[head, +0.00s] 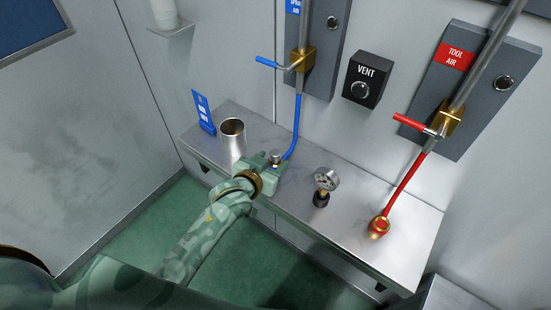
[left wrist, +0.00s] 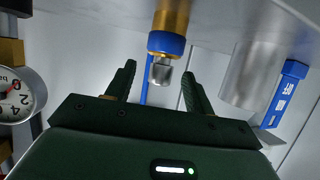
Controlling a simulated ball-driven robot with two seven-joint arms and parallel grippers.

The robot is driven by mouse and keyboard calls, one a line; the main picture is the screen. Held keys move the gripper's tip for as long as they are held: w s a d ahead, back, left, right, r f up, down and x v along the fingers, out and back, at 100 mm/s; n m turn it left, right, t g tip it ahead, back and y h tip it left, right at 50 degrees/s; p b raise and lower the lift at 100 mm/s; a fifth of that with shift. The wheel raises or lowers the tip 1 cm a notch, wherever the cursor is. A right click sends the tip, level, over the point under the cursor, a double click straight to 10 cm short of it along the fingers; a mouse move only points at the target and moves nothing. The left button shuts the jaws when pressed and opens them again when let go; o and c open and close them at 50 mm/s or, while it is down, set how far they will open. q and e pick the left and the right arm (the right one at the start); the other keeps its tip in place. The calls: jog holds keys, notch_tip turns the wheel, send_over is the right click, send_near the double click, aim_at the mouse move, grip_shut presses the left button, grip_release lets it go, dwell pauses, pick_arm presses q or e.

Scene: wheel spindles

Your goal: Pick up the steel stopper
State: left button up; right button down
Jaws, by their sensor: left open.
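The steel stopper (left wrist: 161,72) is a short grey cylinder at the end of a brass fitting (left wrist: 168,18) with a blue ring (left wrist: 166,43). A small steel knob (head: 276,155), apparently the stopper, shows at the foot of the blue hose in the head view. My left gripper (head: 271,166) is at the fitting, over the steel shelf. In the left wrist view, its fingers (left wrist: 159,80) are open, one on each side of the stopper, with visible gaps. Its jaws partly hide the fitting in the head view. My right gripper is not in view.
A steel cup (head: 233,145) and a blue tag (head: 203,112) stand left of the gripper on the shelf (head: 350,222). A pressure gauge (head: 326,179) stands to its right. Farther right, a red hose (head: 405,183) ends in a brass fitting (head: 379,227). The wall is close behind.

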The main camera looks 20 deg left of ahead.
aim_at(278, 154)
pick_arm(q)
jog(key=x, duration=0.5)
jog(key=shift+w+b, duration=0.15)
jog(key=shift+b, duration=0.15)
jog(key=shift+r, duration=0.1)
jog(key=c, duration=1.1)
